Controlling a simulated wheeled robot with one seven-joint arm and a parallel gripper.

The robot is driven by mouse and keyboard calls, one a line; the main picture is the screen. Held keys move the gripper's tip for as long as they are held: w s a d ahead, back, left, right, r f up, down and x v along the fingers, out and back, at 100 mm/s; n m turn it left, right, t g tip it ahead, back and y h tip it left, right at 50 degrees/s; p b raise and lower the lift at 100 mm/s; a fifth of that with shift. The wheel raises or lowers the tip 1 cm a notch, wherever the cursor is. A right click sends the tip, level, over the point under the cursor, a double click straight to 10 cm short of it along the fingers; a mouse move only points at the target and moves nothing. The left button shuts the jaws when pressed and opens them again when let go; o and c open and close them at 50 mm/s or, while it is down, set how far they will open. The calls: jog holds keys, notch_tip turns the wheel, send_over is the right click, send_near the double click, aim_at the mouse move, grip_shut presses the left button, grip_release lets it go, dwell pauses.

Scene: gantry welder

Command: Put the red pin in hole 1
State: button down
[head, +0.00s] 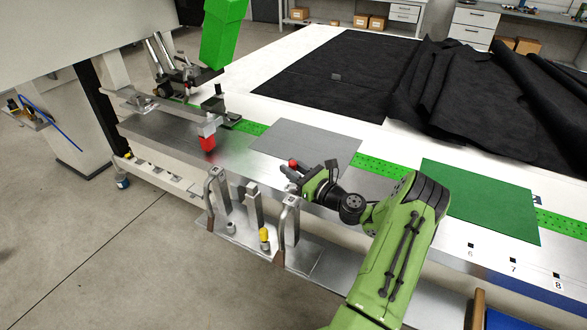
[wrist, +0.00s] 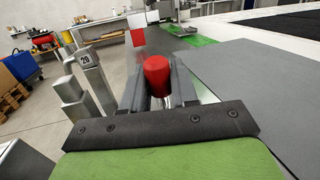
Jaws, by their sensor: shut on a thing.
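My gripper (head: 291,168) is shut on the red pin (head: 293,162), above the front part of the bench near a grey sheet. Numbered holes run along the bench's front edge at the right: hole 6 (head: 471,244), hole 7 (head: 513,260) and hole 8 (head: 557,275). I cannot make out hole 1 in either view.
A metal rack (head: 240,237) with upright posts and a yellow-topped pin (head: 264,235) stands in front of the bench. The welding head, with a red tip (head: 207,143), hangs left of my gripper. A grey sheet (head: 305,143) and a green sheet (head: 480,200) lie on the bench.

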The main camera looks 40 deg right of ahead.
aim_at(292, 160)
jog(key=shift+w+m+g+p, duration=0.3)
jog(key=shift+g+p, duration=0.3)
jog(key=shift+p, duration=1.9)
jog(key=shift+r, duration=0.35)
jog(key=r+b, duration=0.1)
jog(key=b, duration=0.4)
jog(key=shift+d+r, duration=0.3)
jog(key=shift+r, duration=0.05)
jog(key=r+b, duration=0.2)
jog(key=b, duration=0.1)
jog(key=shift+s+a+r, duration=0.1)
jog(key=shift+a+r, duration=0.1)
notch_tip(292, 160, down, 5)
jog(key=b, duration=0.6)
jog(key=shift+r, duration=0.1)
jog(key=shift+r+p, duration=0.1)
jog(key=shift+p, duration=0.95)
jog(key=shift+f, duration=0.65)
